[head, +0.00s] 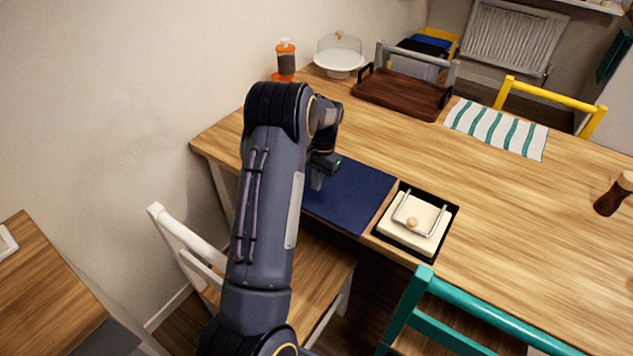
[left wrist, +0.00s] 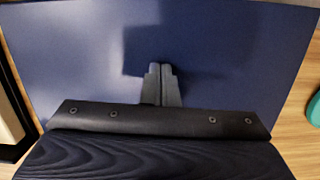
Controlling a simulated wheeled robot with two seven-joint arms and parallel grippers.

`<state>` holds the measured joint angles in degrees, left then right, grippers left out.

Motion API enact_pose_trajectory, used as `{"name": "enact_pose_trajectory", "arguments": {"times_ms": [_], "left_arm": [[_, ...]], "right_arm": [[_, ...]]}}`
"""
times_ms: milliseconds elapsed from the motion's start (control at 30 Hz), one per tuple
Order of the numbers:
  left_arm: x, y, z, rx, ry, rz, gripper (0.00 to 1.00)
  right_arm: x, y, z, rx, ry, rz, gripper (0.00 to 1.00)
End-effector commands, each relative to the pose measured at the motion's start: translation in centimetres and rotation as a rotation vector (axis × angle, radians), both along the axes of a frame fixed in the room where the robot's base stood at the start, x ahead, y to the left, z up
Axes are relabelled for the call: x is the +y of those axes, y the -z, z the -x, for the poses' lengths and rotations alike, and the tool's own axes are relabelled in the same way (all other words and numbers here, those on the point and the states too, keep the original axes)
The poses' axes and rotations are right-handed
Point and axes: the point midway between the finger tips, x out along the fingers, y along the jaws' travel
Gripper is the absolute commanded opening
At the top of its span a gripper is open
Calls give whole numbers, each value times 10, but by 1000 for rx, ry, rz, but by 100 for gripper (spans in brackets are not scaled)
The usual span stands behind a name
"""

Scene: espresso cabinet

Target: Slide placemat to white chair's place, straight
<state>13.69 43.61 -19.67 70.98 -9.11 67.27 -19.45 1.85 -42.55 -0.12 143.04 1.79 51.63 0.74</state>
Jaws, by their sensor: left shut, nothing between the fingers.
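The dark blue placemat (head: 352,192) lies flat on the wooden table near its front edge, in front of the white chair (head: 185,245). It lies partly behind my left arm in the head view. My left gripper (head: 318,183) is shut, with nothing between its fingers, and points down over the placemat's left part. In the left wrist view the closed fingertips (left wrist: 161,72) are over the blue placemat (left wrist: 80,60), which fills most of the picture. I cannot tell whether the tips touch it. My right gripper is not in view.
A black tray with a cream napkin holder (head: 414,222) sits just right of the placemat. A striped mat (head: 497,128), dark wooden tray (head: 402,93), cake stand (head: 339,55), orange bottle (head: 286,60) and pepper mill (head: 614,194) stand farther off. A teal chair (head: 480,322) is at the front.

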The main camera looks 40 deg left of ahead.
Motion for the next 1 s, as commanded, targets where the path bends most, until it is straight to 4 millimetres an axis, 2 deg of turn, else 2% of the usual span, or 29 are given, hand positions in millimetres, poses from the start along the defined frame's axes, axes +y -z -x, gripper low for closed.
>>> {"name": "enact_pose_trajectory", "arguments": {"times_ms": [33, 200, 300, 600, 800, 1000], "left_arm": [[-1, 5, -7, 1, 1, 1, 0], [1, 6, -28, -3, 0, 1, 0], [0, 6, -33, -2, -1, 3, 0], [-1, 7, -33, -2, 1, 5, 0], [-1, -9, -34, -3, 2, 5, 0], [0, -17, -36, -6, 2, 2, 0]], "right_arm": [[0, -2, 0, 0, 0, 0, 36], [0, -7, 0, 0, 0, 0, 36], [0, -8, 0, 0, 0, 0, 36], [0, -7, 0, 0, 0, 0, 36], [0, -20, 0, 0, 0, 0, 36], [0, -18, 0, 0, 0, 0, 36]]}}
